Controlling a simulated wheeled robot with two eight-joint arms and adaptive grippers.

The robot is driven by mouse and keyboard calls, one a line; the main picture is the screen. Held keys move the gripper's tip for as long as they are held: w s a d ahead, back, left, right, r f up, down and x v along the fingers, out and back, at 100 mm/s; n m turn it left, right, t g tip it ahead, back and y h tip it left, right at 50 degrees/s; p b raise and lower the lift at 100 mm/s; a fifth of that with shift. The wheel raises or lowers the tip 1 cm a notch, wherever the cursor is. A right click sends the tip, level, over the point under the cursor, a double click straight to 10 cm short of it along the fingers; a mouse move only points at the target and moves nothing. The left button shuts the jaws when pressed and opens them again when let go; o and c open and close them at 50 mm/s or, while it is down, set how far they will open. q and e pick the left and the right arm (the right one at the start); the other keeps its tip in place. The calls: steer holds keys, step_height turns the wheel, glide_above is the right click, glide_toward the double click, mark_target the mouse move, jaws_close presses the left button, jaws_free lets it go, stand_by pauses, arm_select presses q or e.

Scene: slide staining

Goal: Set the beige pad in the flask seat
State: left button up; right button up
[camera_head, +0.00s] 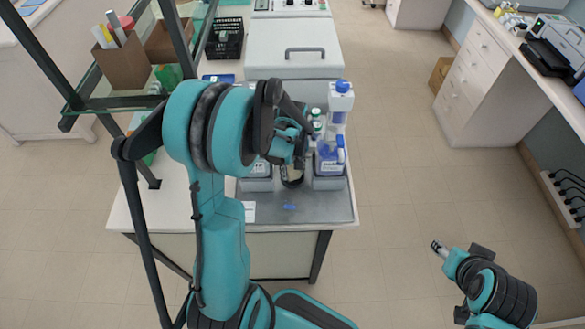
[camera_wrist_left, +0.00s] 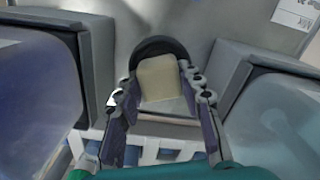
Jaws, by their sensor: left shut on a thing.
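The beige pad (camera_wrist_left: 160,78) is between the two fingers of my left gripper (camera_wrist_left: 160,92) in the left wrist view, and the fingers are shut on it. A dark round seat (camera_wrist_left: 150,48) shows around and behind the pad's upper end. I cannot tell whether the pad rests in it or is just above it. In the head view my left gripper (camera_head: 297,160) is over the grey tray (camera_head: 270,207), between two grey holders, and the arm hides part of it. My right gripper (camera_head: 439,247) is away at the lower right over the floor, too small to read.
Blue-labelled bottles (camera_head: 329,158) stand close on the right of my left gripper. In the left wrist view, large containers (camera_wrist_left: 38,92) (camera_wrist_left: 275,125) flank it closely. A white lidded machine (camera_head: 293,50) stands behind. The tray's front part is mostly clear.

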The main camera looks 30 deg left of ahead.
mark_target(293, 170)
arm_select(q)
steer(key=shift+f+b, duration=0.4)
steer(key=shift+f, duration=0.05)
stand_by(0.3)
steer(key=o, duration=0.9)
steer(key=shift+o, duration=0.2)
steer(key=shift+r, duration=0.15)
step_height(293, 170, up, 12)
